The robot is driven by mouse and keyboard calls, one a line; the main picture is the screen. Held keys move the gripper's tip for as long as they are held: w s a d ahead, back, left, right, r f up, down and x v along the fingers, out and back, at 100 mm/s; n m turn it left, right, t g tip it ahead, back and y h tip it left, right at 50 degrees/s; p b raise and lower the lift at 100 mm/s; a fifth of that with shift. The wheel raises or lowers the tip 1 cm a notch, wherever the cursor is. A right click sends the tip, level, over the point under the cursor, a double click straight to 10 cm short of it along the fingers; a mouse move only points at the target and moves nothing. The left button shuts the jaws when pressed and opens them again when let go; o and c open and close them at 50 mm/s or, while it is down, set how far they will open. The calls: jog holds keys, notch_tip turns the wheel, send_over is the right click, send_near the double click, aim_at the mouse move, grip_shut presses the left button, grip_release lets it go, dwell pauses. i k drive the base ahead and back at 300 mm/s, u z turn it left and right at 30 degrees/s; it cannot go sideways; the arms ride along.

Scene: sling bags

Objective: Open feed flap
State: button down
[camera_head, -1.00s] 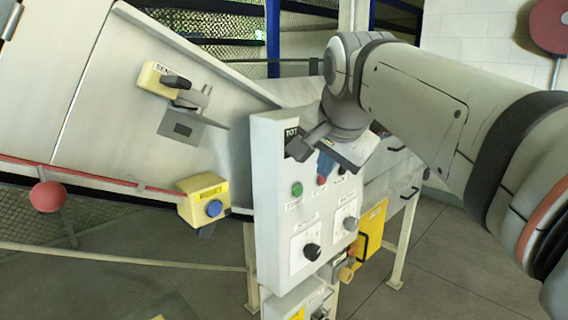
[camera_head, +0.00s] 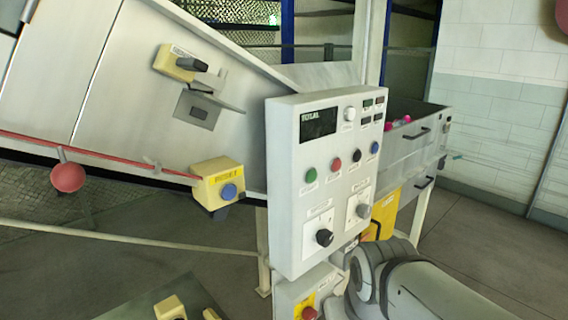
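I cannot tell for sure which part is the feed flap. The sloping grey metal housing (camera_head: 120,95) fills the left. On it are a yellow box (camera_head: 172,64) with a dark handle, a metal bracket plate (camera_head: 200,110) beneath it, and a yellow box with a blue button (camera_head: 229,191). The white control panel (camera_head: 285,180) stands upright at centre, with a dark display, several coloured buttons, a black knob (camera_head: 324,237) and a second knob (camera_head: 362,210). Most labels are too small to read. My arm shows at the lower right; my gripper is out of view.
A grey bin (camera_head: 405,155) with pink items inside stands behind the panel. A box with a red button (camera_head: 309,313) sits below the panel. A red cord with a red ball (camera_head: 67,177) runs along the housing. Open floor lies at right.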

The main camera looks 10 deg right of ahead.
aim_at(399, 143)
jog(key=k, duration=0.45)
jog(key=z, duration=0.7)
jog(key=i, duration=0.5)
jog(key=z, duration=0.45)
jog(key=i, duration=2.2)
jog(key=u, duration=0.5)
jog(key=k, duration=0.7)
jog(key=u, duration=0.2)
jog(key=i, duration=0.75)
jog(key=z, duration=0.1)
